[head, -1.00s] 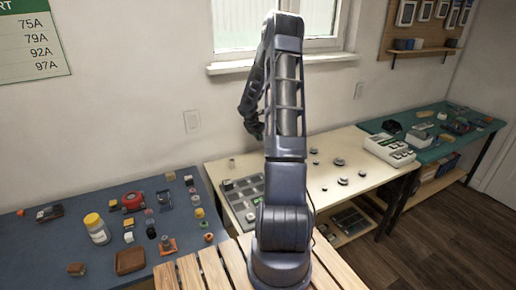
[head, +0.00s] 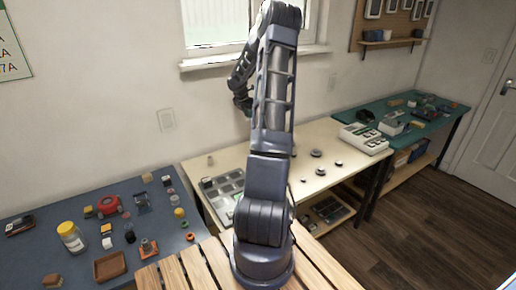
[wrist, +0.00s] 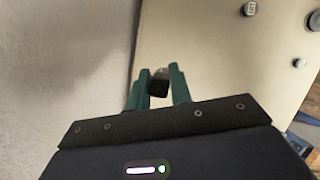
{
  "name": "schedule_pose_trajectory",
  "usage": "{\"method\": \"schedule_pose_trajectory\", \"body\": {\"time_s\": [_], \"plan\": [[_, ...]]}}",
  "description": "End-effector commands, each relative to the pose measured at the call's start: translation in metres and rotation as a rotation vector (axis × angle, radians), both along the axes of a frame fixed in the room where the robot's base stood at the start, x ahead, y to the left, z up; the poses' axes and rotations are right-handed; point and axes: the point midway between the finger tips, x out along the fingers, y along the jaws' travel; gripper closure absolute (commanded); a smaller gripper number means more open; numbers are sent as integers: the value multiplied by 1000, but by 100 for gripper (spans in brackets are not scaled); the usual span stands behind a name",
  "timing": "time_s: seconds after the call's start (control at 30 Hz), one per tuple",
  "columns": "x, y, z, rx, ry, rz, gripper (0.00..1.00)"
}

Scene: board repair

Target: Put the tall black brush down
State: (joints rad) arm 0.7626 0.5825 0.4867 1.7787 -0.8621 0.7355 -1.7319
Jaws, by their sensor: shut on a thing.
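My gripper (wrist: 158,88) shows in the wrist view with two green fingers closed on a small dark piece, the tall black brush (wrist: 158,84). I see the brush nearly end-on, so its length is hidden. Below it is the bare cream tabletop (wrist: 205,45), with the wall close on the left. I cannot tell how high the brush is above the table. In the head view my gripper (head: 243,103) hangs near the wall, partly behind my arm, and the brush cannot be made out there.
The cream table (head: 318,142) holds several small round dark parts and a grey compartment tray (head: 222,190). A white device (head: 363,139) stands at its right end. A blue-grey table (head: 30,255) on the left is crowded with small items. A green table (head: 440,118) is at the right.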

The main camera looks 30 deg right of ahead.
Motion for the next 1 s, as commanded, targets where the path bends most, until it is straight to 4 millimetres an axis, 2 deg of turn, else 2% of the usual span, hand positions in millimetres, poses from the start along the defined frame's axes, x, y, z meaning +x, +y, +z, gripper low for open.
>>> {"method": "schedule_pose_trajectory", "body": {"time_s": [0.03,0.2,0.33,0.47,0.57,1.0], "plan": [[-1,-14,0,2,-2,-6,100],[-3,-49,2,2,-5,-15,100],[-5,-64,2,1,-6,-18,100],[-6,-71,0,1,-7,-19,100],[-6,-72,-13,2,-5,-17,100],[-6,-71,-108,4,-6,-18,100]]}}
